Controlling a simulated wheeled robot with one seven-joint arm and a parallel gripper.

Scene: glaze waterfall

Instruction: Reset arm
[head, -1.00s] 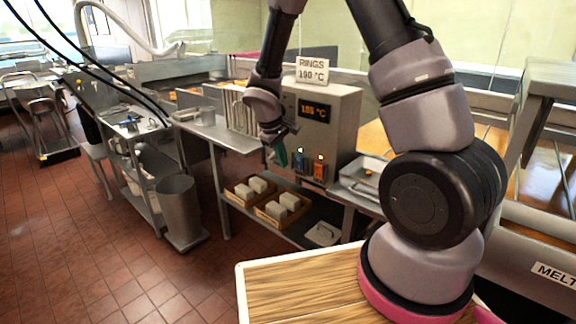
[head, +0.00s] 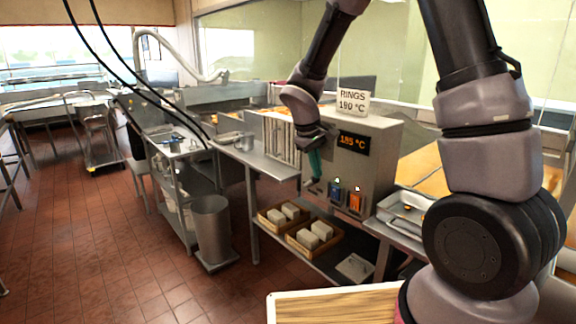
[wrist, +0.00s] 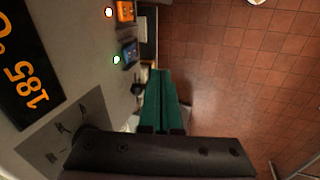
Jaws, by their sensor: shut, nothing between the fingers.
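My gripper (head: 314,172) has green fingers and hangs pointing down in front of the grey control box in the head view. In the wrist view my gripper (wrist: 160,88) shows its two green fingers side by side, closed with nothing between them. The control box (head: 377,158) has a display (head: 353,142) reading 185 °C. A blue switch (head: 335,191) and an orange switch (head: 355,201) sit low on its front, to the right of my gripper. In the wrist view the blue switch (wrist: 129,53) lies close by the fingers, apart from them.
A sign (head: 353,101) reading RINGS 190 °C stands on the box. A steel counter (head: 262,163) is to its left. Crates of pale blocks (head: 322,230) sit on the shelf below. A metal bin (head: 212,230) stands on the floor. The tiled floor (head: 90,235) at left is mostly clear.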

